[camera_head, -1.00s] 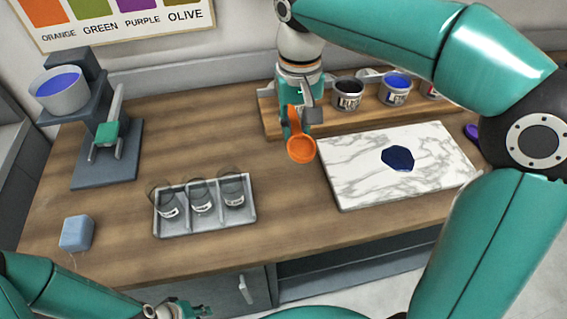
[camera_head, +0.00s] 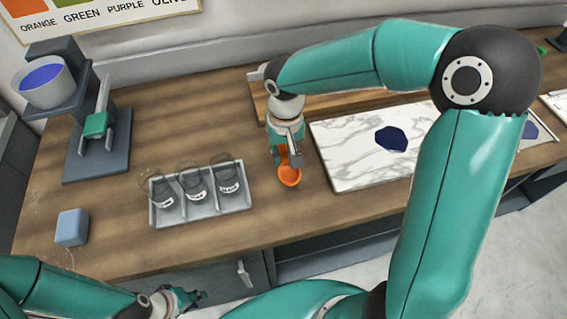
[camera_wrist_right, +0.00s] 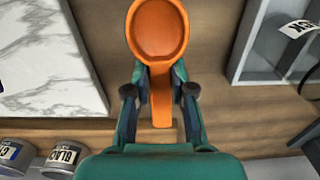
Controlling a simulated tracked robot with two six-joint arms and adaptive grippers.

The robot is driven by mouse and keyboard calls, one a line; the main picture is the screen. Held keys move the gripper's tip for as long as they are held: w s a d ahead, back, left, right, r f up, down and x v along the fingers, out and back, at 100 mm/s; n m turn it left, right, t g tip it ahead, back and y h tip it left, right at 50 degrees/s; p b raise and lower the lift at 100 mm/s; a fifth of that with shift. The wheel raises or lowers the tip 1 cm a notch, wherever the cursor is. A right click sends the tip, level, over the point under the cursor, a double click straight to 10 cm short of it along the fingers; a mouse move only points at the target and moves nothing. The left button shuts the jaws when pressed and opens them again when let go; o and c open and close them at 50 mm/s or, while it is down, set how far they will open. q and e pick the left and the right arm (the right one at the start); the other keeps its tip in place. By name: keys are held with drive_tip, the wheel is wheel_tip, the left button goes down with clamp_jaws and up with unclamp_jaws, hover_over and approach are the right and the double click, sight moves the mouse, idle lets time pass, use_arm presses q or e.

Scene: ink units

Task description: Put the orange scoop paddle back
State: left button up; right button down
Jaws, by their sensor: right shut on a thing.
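The orange scoop paddle (camera_head: 289,174) is held in my right gripper (camera_head: 287,152), between the jar tray and the marble slab. In the right wrist view the gripper's fingers (camera_wrist_right: 160,92) are shut on the handle of the orange scoop (camera_wrist_right: 158,30), with its round bowl pointing away from the palm. How high it is above the wooden counter I cannot tell. The wooden rack (camera_head: 330,102) behind is partly hidden by my right arm. My left gripper (camera_head: 190,299) is low at the bottom left, away from the scoop, its jaws too small to read.
The marble slab (camera_head: 340,160) with a dark blue blob (camera_head: 391,139) lies right of the scoop. A grey tray (camera_head: 205,216) with three glass jars is left. A blue block (camera_head: 72,227) and a press-like stand (camera_head: 100,160) are further left. Paint cans (camera_wrist_right: 63,157) show in the wrist view.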

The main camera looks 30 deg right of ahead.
sight(284, 165)
drive_tip(key=shift+f, duration=2.15)
drive_tip(key=shift+f, duration=0.1)
drive_tip(key=c, duration=1)
unclamp_jaws()
wheel_tip(284, 165, up, 12)
drive_tip(key=shift+r, duration=0.15)
